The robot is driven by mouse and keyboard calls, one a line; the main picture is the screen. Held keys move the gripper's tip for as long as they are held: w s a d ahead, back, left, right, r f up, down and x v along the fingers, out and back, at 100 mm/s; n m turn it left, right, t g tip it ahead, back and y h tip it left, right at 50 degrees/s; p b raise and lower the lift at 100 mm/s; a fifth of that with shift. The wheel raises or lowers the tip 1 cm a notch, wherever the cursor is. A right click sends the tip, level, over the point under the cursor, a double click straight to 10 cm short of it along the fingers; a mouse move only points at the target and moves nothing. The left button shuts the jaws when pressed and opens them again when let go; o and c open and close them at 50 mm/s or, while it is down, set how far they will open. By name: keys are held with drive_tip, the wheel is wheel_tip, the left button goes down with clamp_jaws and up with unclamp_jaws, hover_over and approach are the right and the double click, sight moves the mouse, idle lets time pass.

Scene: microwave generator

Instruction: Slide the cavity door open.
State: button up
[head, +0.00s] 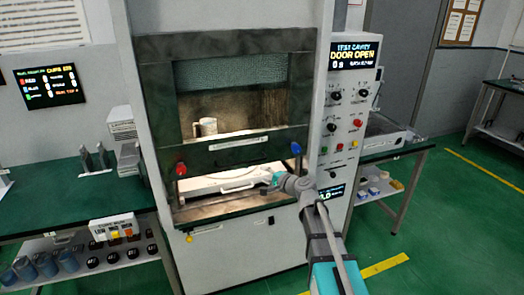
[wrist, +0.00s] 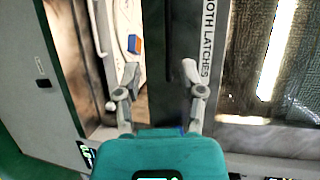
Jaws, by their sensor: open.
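The cavity door (head: 245,152) is a dark green frame with a meshed window and a pale label strip. It appears raised, with a lit gap below its lower rail. The red latch knob (head: 181,169) is at its left and the blue latch knob (head: 296,148) at its right; a blue piece also shows in the wrist view (wrist: 134,44). My gripper (head: 270,183) is at the gap below the rail, near the right side. In the wrist view its fingers (wrist: 160,76) are apart, with a dark bar (wrist: 168,40) between them. Contact cannot be told.
A pale tray (head: 222,186) with a handle lies in the lit gap. A white mug (head: 208,126) shows through the window. The control panel display (head: 355,55) reads DOOR OPEN. Green benches (head: 90,200) flank the cabinet. The floor at right is mostly clear.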

drive_tip(key=s+d+f+n+g+h, duration=0.3)
drive_tip(key=s+d+f+g, duration=0.1)
drive_tip(key=s, duration=0.4)
drive_tip(key=s+d+f+n+g+h, duration=0.4)
drive_tip(key=s+d+f, duration=0.1)
drive_tip(key=s, duration=0.4)
drive_tip(key=s+d+f+n+g+h, duration=0.3)
drive_tip(key=s+d+f+g, duration=0.1)
drive_tip(key=s, duration=0.5)
drive_tip(key=shift+d+f, duration=0.3)
drive_tip(key=shift+f, duration=0.55)
